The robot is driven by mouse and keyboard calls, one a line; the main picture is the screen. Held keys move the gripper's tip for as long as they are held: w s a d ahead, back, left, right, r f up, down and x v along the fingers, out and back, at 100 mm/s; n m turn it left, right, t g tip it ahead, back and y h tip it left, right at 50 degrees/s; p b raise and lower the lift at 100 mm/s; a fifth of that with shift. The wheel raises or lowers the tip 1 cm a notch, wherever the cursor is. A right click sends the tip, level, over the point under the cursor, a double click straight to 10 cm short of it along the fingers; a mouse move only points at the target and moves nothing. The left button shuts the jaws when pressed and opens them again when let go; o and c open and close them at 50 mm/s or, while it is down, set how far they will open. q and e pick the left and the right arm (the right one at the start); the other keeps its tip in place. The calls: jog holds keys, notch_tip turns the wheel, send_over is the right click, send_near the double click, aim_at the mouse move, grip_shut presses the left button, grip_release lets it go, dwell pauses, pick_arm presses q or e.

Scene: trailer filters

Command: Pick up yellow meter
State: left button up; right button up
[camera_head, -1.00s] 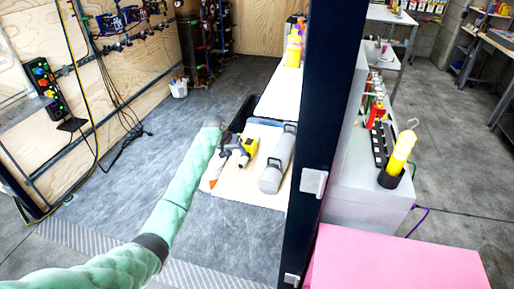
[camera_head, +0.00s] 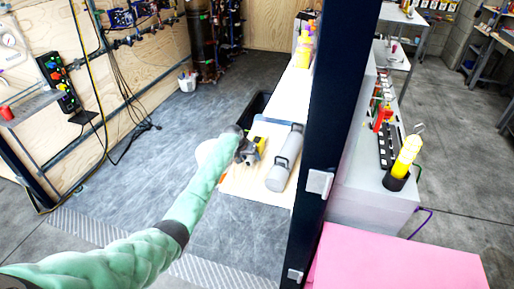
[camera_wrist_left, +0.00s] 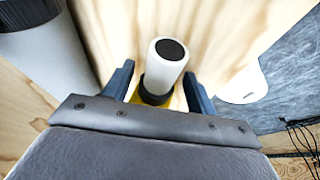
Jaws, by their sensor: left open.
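The yellow meter (camera_head: 259,145) lies on a light wooden board, partly hidden by my left gripper (camera_head: 245,154). In the left wrist view, a white cylinder with a dark end (camera_wrist_left: 165,62) rises from a yellow and black body (camera_wrist_left: 150,94), apparently the meter. My left gripper (camera_wrist_left: 158,76) is open there, one dark finger on each side of this part. The fingers look apart from it, and their depth relative to it is hard to judge. My right gripper is not in view.
A grey cylinder (camera_head: 282,160) lies close to the right of the meter; it also shows in the left wrist view (camera_wrist_left: 45,48). A dark post (camera_head: 335,110) stands further right. A white rounded object (camera_wrist_left: 241,84) is on the other side of the gripper.

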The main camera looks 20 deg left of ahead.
pick_arm(q)
grip_shut()
jog(key=shift+r, duration=0.1)
